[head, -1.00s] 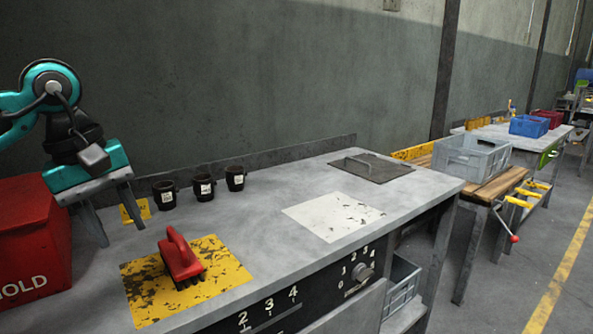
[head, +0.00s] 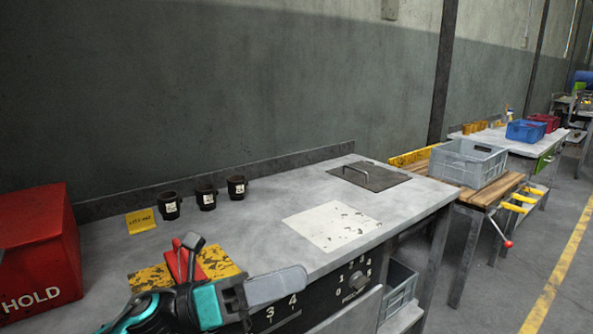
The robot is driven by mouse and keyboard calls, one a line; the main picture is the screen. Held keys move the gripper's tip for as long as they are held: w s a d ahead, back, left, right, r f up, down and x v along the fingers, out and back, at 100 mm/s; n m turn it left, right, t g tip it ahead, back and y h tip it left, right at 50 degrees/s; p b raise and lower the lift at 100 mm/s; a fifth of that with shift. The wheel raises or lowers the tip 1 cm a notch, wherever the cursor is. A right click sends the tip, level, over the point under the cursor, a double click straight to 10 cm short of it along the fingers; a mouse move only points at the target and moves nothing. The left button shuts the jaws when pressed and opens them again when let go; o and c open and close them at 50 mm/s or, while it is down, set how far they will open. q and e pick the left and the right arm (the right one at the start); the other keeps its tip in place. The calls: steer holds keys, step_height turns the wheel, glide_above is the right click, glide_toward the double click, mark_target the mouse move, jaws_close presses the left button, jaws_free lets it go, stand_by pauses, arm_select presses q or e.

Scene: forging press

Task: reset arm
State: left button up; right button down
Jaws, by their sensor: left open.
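My left gripper (head: 268,290) is low in the head view, in front of the bench's near edge. It is seen side-on and is open, with nothing visible between its fingers. A red brush-like tool (head: 178,262) sits on the worn yellow plate (head: 218,262) behind it. My left arm and gripper hide much of the tool and plate. My right gripper is out of view.
Three black cups (head: 207,197) stand by a yellow card (head: 140,221) at the bench's back. A red box (head: 38,245) is at left. A white worn plate (head: 332,225) and a handled hatch (head: 369,178) lie clear. A grey crate (head: 468,162) stands beyond.

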arm_select(q)
steer(key=w+a+f+n+t+y+p, duration=0.1)
steer(key=a+f+n+t+y, duration=0.5)
steer(key=n, duration=0.9)
steer(key=w+a+f+n+t+y+p, duration=0.1)
steer(key=a+f+n+t+y, duration=0.5)
steer(key=n, duration=1)
steer(key=s+a+f+n+g+y+p, duration=0.1)
steer(key=s+a+f+n+g+y, duration=0.1)
steer(key=s+f+n, duration=0.4)
steer(key=s+a+f+n+g+y, duration=0.1)
steer(key=s+f+n+y, duration=0.4)
steer(key=f, duration=0.7)
steer(key=s+a, duration=0.1)
steer(key=s, duration=0.1)
steer(key=shift+s+n+g+p, duration=0.3)
steer(key=shift+n+g+p, duration=0.05)
steer(key=shift+n+g, duration=0.05)
steer(key=shift+a, duration=0.1)
